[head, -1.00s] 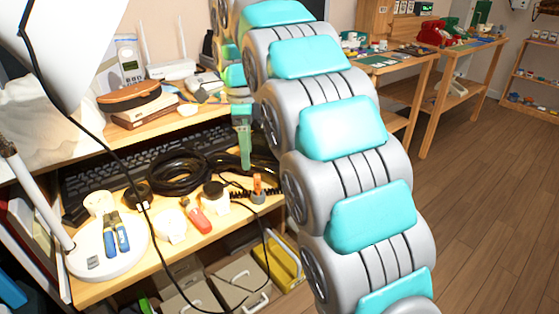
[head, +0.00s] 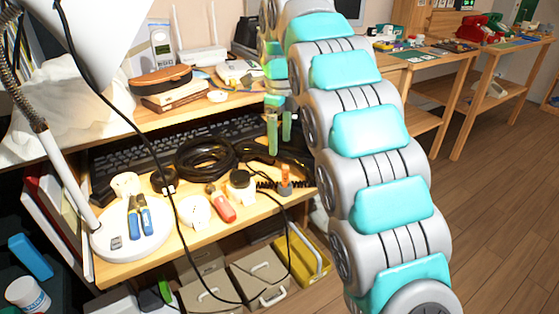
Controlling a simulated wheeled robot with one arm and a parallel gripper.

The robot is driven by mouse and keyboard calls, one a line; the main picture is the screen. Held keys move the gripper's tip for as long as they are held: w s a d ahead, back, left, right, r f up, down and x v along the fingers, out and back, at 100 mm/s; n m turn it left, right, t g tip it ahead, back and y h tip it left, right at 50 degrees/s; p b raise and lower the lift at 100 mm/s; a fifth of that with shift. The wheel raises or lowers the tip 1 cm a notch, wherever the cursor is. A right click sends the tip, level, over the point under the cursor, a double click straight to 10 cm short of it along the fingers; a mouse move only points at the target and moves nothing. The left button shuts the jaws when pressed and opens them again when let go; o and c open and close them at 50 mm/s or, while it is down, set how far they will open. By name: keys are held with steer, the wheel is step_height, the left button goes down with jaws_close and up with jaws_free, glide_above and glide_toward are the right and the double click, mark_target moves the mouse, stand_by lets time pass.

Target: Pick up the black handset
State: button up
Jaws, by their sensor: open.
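My gripper (head: 279,135) hangs from the arm above the right part of the lower desk shelf. Its two green fingers point down, a little apart, with nothing between them. Below and behind the fingers lies a dark curved shape (head: 290,162), partly hidden by the gripper and my arm. I cannot tell whether it is the black handset or part of the black cable. A black coiled cord (head: 265,184) runs near it on the shelf.
Black cable loops (head: 205,160) and a keyboard (head: 125,160) lie left of my gripper. My arm covers the right side.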

mark_target(279, 152)
steer(key=shift+s+a+f, duration=0.1)
steer(key=shift+s+f, duration=0.2)
steer(key=shift+f, duration=1.75)
steer(key=shift+c, duration=0.2)
jaws_close()
